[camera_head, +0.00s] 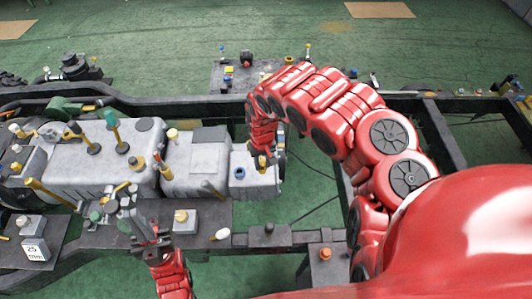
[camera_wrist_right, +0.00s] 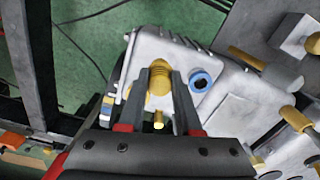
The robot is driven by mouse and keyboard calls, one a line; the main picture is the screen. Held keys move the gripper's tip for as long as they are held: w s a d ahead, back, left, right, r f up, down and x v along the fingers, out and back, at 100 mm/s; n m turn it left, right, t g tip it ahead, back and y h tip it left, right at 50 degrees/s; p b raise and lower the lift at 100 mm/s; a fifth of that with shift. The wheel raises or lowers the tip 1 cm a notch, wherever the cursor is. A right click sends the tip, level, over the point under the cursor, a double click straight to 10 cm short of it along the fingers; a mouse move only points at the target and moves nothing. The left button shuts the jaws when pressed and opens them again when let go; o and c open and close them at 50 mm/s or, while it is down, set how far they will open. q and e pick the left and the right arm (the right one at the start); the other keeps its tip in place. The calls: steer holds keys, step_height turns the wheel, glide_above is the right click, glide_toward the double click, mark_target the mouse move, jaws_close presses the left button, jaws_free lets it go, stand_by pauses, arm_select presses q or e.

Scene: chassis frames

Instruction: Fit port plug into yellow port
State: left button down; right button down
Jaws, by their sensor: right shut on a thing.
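My right gripper (camera_wrist_right: 160,74) is shut on a yellow ribbed piece (camera_wrist_right: 159,88), which looks like the port plug, over the pale grey casing (camera_wrist_right: 132,78). That blue port (camera_wrist_right: 201,82) lies just right of the fingers in the wrist view. The yellow port is not clearly distinguishable beneath the plug, so I cannot tell how far the plug is seated. My left gripper (camera_head: 148,232) is at lower left, among fittings, its jaws unclear.
Several yellow-handled tools and caps stand on the grey casing (camera_head: 75,165) at left. A dark plate (camera_head: 268,236) and the black chassis rails surround it. A white block marked 25 (camera_head: 36,250) is at lower left. The green floor (camera_head: 290,200) shows between rails.

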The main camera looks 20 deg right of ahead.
steer(key=w+b, duration=0.2)
steer(key=w+d+b, duration=0.1)
steer(key=shift+d+f, duration=0.1)
steer(key=shift+f, duration=0.3)
steer(key=shift+w+d, duration=0.3)
steer(key=shift+w, duration=0.25)
steer(key=shift+w+d, duration=0.3)
steer(key=shift+w, duration=0.25)
steer(key=shift+w+d+r+p, duration=0.15)
steer(key=shift+w+p, duration=0.1)
steer(key=shift+w, duration=0.15)
steer(key=shift+w+d+f+p, duration=0.1)
steer(key=shift+w+d+p, duration=0.1)
steer(key=shift+w, duration=0.15)
steer(key=shift+w+d, duration=0.3)
steer(key=shift+w, duration=0.15)
steer(key=shift+f+p, duration=0.6)
steer(key=shift+f, duration=0.05)
step_height(320, 180, down, 2)
steer(key=shift+f, duration=0.1)
steer(key=shift+f, duration=0.1)
